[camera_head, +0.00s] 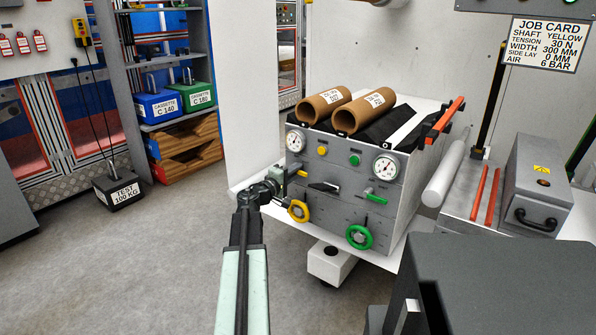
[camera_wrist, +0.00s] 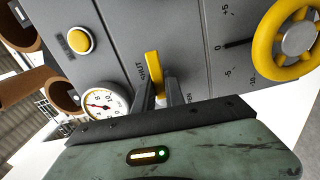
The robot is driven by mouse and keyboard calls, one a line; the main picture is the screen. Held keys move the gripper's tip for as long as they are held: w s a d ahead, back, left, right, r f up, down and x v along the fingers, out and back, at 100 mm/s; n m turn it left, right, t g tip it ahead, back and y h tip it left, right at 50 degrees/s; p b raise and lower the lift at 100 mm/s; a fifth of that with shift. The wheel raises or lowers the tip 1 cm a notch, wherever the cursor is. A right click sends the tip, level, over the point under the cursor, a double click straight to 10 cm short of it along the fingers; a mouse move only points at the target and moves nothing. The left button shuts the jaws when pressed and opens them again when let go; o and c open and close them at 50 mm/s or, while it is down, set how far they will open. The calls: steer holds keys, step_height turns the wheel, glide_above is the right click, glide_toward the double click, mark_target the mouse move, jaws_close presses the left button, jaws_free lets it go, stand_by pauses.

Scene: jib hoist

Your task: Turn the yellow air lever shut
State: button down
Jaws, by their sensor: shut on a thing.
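The yellow air lever (camera_wrist: 152,66) is on the grey front panel of the machine (camera_wrist: 200,45). In the wrist view it stands between the two fingers of my gripper (camera_wrist: 160,95), which is shut on it. Its free end lies beside the small word SHUT; the word OPEN is near the right finger. The fingers hide the lever's lower part. In the head view my gripper (camera_head: 284,178) is at the panel's left side, with a bit of the yellow lever (camera_head: 302,173) showing to its right.
Close by are a yellow handwheel (camera_head: 298,211), a black lever (camera_head: 323,187), a green lever (camera_head: 375,198), a green handwheel (camera_head: 359,237) and a gauge (camera_head: 295,140). A grey block-like structure (camera_head: 480,275) stands at the front right.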

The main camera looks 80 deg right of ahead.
steer(key=shift+d+r+n, duration=0.1)
steer(key=shift+r+n, duration=0.05)
steer(key=shift+n, duration=0.25)
steer(key=c, duration=1.4)
jaws_free()
steer(key=v, duration=0.7)
steer(key=shift+w+a, duration=0.15)
steer(key=shift+a, duration=0.2)
